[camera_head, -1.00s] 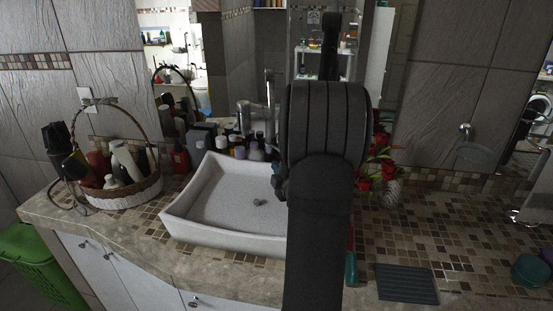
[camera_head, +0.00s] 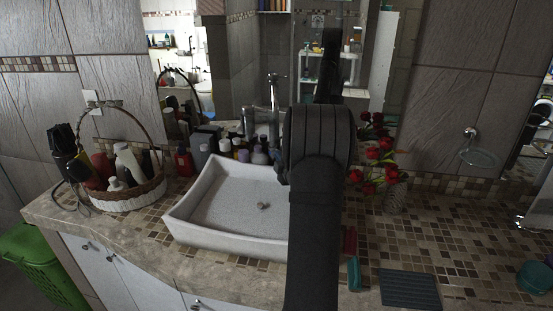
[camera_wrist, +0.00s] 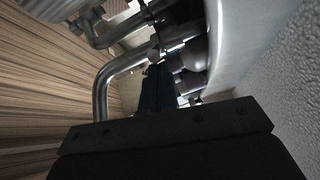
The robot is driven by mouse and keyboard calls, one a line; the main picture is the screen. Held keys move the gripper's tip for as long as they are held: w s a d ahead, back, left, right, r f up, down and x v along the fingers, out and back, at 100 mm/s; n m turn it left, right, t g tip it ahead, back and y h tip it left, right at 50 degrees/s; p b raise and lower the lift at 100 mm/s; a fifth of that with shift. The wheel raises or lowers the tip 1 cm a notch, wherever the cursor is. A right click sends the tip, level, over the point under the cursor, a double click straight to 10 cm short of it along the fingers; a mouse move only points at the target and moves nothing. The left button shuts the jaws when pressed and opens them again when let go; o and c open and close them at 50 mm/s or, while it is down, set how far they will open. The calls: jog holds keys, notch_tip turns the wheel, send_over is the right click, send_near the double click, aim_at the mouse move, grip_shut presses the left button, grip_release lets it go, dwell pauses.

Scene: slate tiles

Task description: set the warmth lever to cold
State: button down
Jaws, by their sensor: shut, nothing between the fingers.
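The chrome tap (camera_head: 262,122) stands behind the white basin (camera_head: 195,232), with an upright part rising on its right in the head view. In the wrist view its bent chrome pipe (camera_wrist: 102,88) is close, left of the fingers. I cannot tell which part is the warmth lever or where it is set. My gripper (camera_wrist: 157,70) shows in the wrist view as dark fingers shut together and empty. The fingertips appear near the chrome parts; whether they touch is unclear.
Several bottles (camera_head: 240,152) stand behind the basin. A wicker basket (camera_head: 127,195) of toiletries is at left. Red flowers (camera_head: 372,155) stand in a vase right of my arm. A dark ridged mat (camera_head: 408,288) lies at front right. The tiled counter (camera_head: 450,235) at right is mostly clear.

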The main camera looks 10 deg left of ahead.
jog(key=shift+w+d, duration=0.25)
jog(key=shift+d, duration=0.15)
dwell(0.4)
jog(key=shift+w+d, duration=0.8)
jog(key=shift+d, duration=0.1)
jog(key=shift+w+d+r, duration=0.1)
jog(key=shift+w+d, duration=0.3)
jog(key=shift+w, duration=0.25)
jog(key=shift+w+d+r, duration=0.1)
jog(key=shift+w+d, duration=0.3)
jog(key=shift+w, duration=0.25)
jog(key=shift+w+d, duration=0.1)
jog(key=shift+d, duration=0.05)
jog(key=s, duration=0.5)
jog(key=s+d+r, duration=0.1)
jog(key=d, duration=0.8)
jog(key=shift+d, duration=0.15)
